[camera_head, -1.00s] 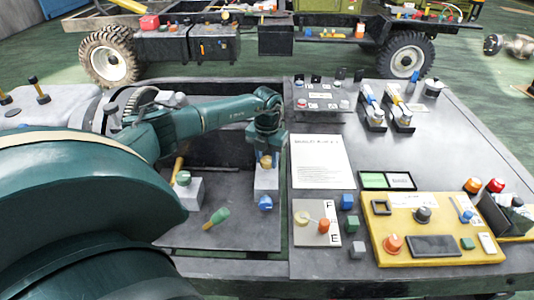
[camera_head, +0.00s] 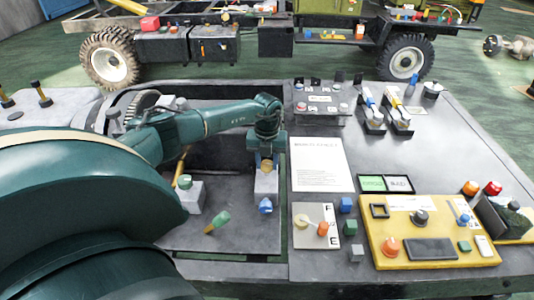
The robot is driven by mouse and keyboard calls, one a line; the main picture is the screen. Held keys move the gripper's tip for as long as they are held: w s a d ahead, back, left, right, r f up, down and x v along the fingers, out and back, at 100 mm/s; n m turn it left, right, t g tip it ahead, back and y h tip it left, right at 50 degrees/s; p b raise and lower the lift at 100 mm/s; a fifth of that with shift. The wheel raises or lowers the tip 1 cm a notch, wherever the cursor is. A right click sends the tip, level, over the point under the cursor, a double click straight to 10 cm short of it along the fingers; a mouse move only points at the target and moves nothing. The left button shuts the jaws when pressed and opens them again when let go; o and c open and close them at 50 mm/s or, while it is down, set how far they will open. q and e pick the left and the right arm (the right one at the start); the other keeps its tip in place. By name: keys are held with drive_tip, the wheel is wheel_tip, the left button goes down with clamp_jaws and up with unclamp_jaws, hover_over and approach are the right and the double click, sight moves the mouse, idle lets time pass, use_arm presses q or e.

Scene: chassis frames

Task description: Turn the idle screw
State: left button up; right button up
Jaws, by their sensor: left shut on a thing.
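My left gripper (camera_head: 265,160) points down at a small brass-coloured screw head (camera_head: 267,167) on top of a pale grey block (camera_head: 266,182). Its fingers are shut around this head, which I take for the idle screw; no label shows. The screw's lower part and any turn mark are too small to tell. A blue knob (camera_head: 265,206) sits at the front of the same block. My right gripper is not in view.
A white sheet (camera_head: 322,165) and a yellow control panel (camera_head: 380,215) lie to the right.

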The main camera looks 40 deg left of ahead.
sight(267, 163)
use_arm(q)
drive_tip(key=o, duration=1)
wheel_tip(267, 163, up, 13)
drive_tip(key=b, duration=0.1)
drive_tip(key=shift+r, duration=0.15)
